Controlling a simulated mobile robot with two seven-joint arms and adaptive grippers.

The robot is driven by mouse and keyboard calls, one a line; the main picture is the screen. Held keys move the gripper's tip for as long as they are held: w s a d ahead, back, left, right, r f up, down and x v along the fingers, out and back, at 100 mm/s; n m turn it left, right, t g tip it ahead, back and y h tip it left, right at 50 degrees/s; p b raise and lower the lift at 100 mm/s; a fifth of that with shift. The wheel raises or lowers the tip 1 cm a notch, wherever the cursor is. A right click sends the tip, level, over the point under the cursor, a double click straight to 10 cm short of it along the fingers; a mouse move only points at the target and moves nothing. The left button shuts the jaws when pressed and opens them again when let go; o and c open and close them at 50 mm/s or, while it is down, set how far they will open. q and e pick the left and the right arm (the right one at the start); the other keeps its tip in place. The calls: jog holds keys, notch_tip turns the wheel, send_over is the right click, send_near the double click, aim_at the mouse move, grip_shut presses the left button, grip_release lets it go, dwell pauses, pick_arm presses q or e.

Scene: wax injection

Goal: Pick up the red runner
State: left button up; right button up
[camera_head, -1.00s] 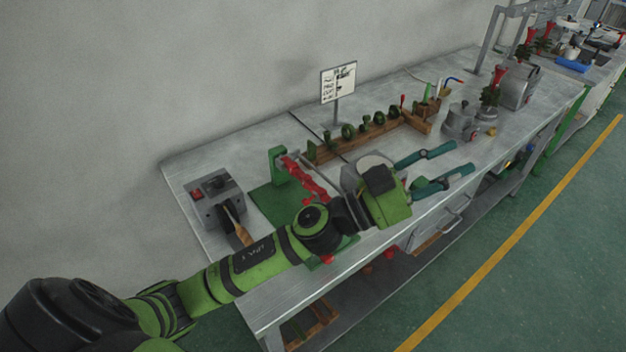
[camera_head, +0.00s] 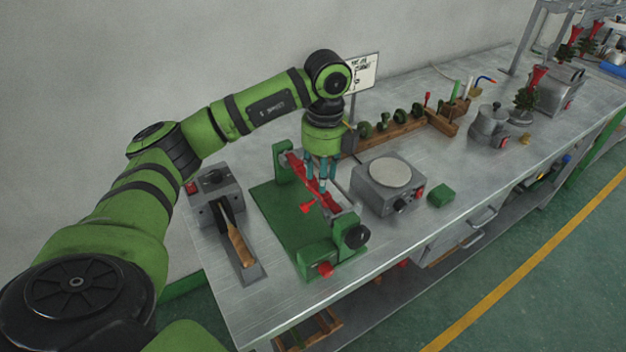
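The red runner (camera_head: 307,183) is a long, thin red piece with a short side branch. It lies along a green fixture, between its back post and its front block. My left gripper (camera_head: 321,184) points straight down over the middle of the runner. Its teal fingers are apart and hang at the runner, hiding part of it. I cannot tell whether the fingertips touch it. My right gripper is not in view.
The green fixture (camera_head: 277,222) stands on the metal table. A grey box with a wooden-handled tool (camera_head: 240,246) is to its left. A grey device with a round plate (camera_head: 387,175) and a small green block (camera_head: 441,195) are to its right. A wooden rack (camera_head: 397,132) stands behind.

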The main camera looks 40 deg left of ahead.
aim_at(311, 182)
pick_arm(q)
jog(key=f+p, duration=0.1)
jog(key=f, duration=0.1)
jog(key=f+p, duration=0.1)
jog(key=f, duration=0.1)
jog(key=shift+s+d+f, duration=0.15)
jog(key=shift+s+f, duration=0.05)
jog(key=shift+f, duration=0.05)
jog(key=shift+f+p, duration=0.3)
jog(key=shift+f, duration=0.4)
grip_shut()
jog(key=shift+w+r, duration=0.1)
jog(key=shift+r, duration=0.05)
